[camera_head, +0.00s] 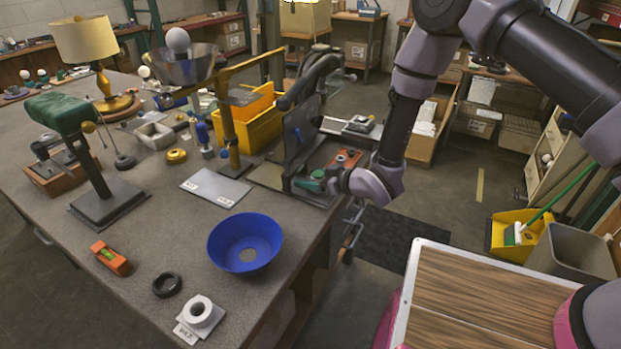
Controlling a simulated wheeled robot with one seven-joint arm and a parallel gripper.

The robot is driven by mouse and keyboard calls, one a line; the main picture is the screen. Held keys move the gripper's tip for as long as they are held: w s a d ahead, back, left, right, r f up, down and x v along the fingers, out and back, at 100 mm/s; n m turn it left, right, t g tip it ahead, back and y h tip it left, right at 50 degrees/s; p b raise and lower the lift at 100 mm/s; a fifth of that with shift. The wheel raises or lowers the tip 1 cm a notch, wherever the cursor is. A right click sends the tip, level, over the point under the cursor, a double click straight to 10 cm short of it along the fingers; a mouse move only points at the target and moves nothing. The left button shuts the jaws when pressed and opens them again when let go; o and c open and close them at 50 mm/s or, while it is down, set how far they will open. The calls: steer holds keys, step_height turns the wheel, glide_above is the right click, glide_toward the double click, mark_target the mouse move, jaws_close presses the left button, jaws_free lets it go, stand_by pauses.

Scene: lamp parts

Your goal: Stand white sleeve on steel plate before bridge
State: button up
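The white sleeve (201,311), a short ring-like cylinder with a dark hole, stands at the table's near edge on or against a small white labelled card (186,334). The steel plate (216,187) is a flat light-grey sheet with small labels, lying bare on the table. The bridge (230,100) is a yellow-brown post and beam behind the plate. My gripper (320,183) is at the table's right side, over the dark machine, far from the sleeve and right of the plate. Its fingers are small and dark; whether they are open is unclear. A green piece shows beside them.
A blue bowl (245,243) stands between sleeve and plate. A black ring (167,285) and an orange level (110,258) lie left of the sleeve. A green-topped stand (100,200) rises at left. A yellow bin (255,118) is behind the bridge.

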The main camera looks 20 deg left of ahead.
steer(key=shift+r, duration=0.2)
steer(key=v, duration=1.2)
steer(key=w+d+r+m+t+h, duration=0.4)
steer(key=w+d+r, duration=0.6)
steer(key=w+r, duration=0.35)
steer(key=w+d+r+m+t+h, duration=0.1)
steer(key=w+d+r+m+h, duration=0.3)
steer(key=d+r, duration=0.7)
steer(key=s+d+r+m+h, duration=0.25)
steer(key=d+r, duration=0.25)
steer(key=d, duration=0.3)
steer(key=s+d+r+m+h, duration=0.1)
steer(key=s+d+r+m, duration=0.3)
steer(key=d, duration=0.3)
steer(key=s+d+r+m, duration=0.2)
steer(key=s+d+r, duration=0.1)
steer(key=s, duration=0.5)
steer(key=s+d+r+m+g, duration=0.1)
steer(key=s+d+r+m, duration=0.1)
steer(key=s, duration=0.6)
step_height(320, 180, up, 2)
steer(key=shift+s+d+r+g, duration=0.25)
steer(key=shift+s+d+g, duration=0.1)
steer(key=shift+d, duration=0.55)
